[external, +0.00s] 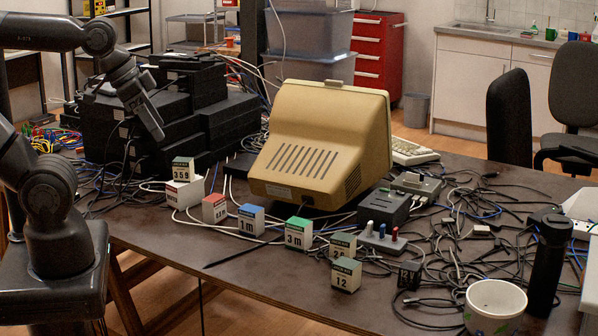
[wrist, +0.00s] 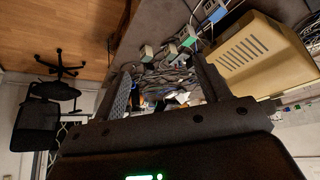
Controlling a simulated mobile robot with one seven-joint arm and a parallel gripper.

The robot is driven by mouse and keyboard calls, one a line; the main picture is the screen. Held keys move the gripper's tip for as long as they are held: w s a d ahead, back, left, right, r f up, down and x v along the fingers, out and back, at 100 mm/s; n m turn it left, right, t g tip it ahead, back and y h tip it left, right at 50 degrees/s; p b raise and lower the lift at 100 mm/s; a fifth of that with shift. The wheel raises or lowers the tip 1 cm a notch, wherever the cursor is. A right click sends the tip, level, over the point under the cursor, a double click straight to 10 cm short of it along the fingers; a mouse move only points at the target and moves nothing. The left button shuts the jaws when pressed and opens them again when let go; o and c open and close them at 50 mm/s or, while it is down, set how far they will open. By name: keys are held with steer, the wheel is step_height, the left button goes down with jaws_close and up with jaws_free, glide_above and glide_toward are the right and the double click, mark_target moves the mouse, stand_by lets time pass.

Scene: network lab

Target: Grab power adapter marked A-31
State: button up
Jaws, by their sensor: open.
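Several small labelled blocks stand along the front of the table. Among them are a white block reading 35 (external: 183,169), a green-topped block reading 3m (external: 298,233) and a block reading 12 (external: 346,275). A small dark block with a pale label (external: 409,275) sits right of them; its marking is too small to read surely. I cannot pick out a legible A-31. My gripper (external: 157,133) is at the upper left, in front of the black box stack. In the wrist view it (wrist: 162,65) is open and empty, with blocks and cables beyond its fingers.
A beige monitor (external: 315,140) stands mid-table, left of a grey device (external: 384,207). Stacked black boxes (external: 225,115) stand behind my gripper. Loose cables cover the right side, near a black bottle (external: 548,262) and a white cup (external: 494,306). The front left table strip is fairly clear.

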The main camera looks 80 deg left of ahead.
stand_by(0.4)
steer(key=shift+o, duration=0.8)
steer(key=m+g+h, duration=0.2)
steer(key=m+h, duration=0.1)
steer(key=m, duration=0.6)
glide_above(410, 263)
steer(key=s+a, duration=0.2)
steer(key=s, duration=0.1)
step_height(410, 263, down, 23)
steer(key=x, duration=1.1)
steer(key=shift+a+f, duration=0.1)
steer(key=shift+a, duration=0.1)
